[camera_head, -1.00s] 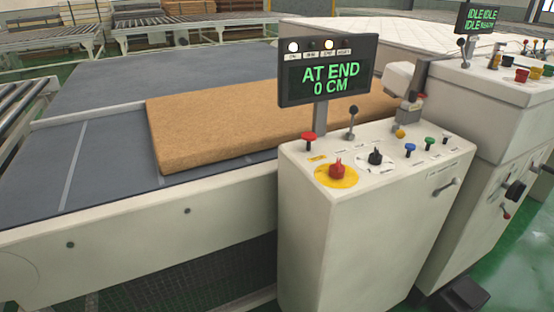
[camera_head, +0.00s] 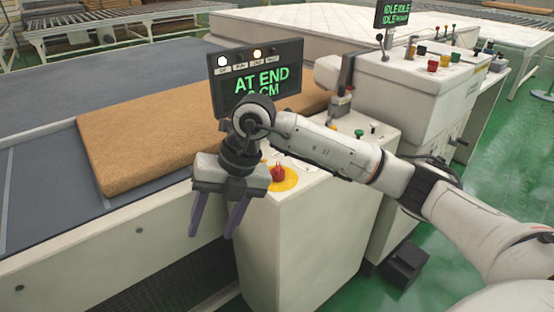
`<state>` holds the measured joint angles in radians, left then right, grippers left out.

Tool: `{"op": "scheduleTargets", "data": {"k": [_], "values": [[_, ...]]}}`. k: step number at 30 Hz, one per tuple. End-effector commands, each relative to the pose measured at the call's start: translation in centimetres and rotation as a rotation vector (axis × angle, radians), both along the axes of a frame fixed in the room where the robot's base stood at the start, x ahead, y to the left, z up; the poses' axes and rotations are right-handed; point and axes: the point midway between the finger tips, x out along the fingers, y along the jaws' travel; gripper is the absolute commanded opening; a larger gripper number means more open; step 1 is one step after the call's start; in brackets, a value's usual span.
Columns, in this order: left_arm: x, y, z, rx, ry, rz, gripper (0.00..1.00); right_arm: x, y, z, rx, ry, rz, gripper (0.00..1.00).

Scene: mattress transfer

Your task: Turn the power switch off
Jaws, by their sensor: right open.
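The red rotary power switch (camera_head: 277,174) sits on a round yellow plate (camera_head: 291,181) on top of the white control cabinet (camera_head: 305,235). My right gripper (camera_head: 213,230) is open and empty, fingers pointing down, in front of and to the left of the switch in the picture. My right arm crosses over the cabinet top and hides the black knob and several buttons. The display (camera_head: 253,80) above reads "AT END", with its lower line partly covered by my wrist. My left gripper is out of view.
A brown mattress slab (camera_head: 150,145) lies on the grey conveyor (camera_head: 45,110) to the left. A second control cabinet (camera_head: 410,85) with an "IDLE" display (camera_head: 394,14) stands behind right. Green floor (camera_head: 480,190) is clear at the right.

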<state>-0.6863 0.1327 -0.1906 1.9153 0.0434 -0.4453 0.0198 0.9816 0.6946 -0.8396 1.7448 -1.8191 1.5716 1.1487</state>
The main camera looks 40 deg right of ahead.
Motion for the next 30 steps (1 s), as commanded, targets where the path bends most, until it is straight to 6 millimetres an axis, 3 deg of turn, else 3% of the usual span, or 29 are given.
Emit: {"op": "scheduleTargets", "data": {"k": [1, 3, 6, 9, 14, 24, 30], "values": [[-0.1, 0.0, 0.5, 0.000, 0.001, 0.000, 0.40, 1.8, -4.1, 2.4, -0.137, -0.040, -0.085, 0.47], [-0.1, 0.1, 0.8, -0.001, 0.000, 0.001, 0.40, 3.2, -9.1, 4.9, -0.294, -0.075, -0.209, 0.47], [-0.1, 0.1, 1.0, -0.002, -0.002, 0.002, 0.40, 4.0, -13.9, 8.0, -0.436, -0.112, -0.350, 0.47], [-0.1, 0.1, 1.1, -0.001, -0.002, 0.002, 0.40, 4.2, -16.6, 9.8, -0.508, -0.131, -0.436, 0.47], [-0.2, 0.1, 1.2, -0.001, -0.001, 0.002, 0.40, 4.4, -17.8, 9.4, -0.538, -0.134, -0.472, 0.47], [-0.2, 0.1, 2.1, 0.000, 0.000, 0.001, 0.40, 6.1, -19.3, 3.8, -0.535, -0.132, -0.466, 0.47], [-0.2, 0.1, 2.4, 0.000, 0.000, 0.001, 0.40, 6.9, -19.8, 1.5, -0.533, -0.134, -0.465, 0.47]]}}
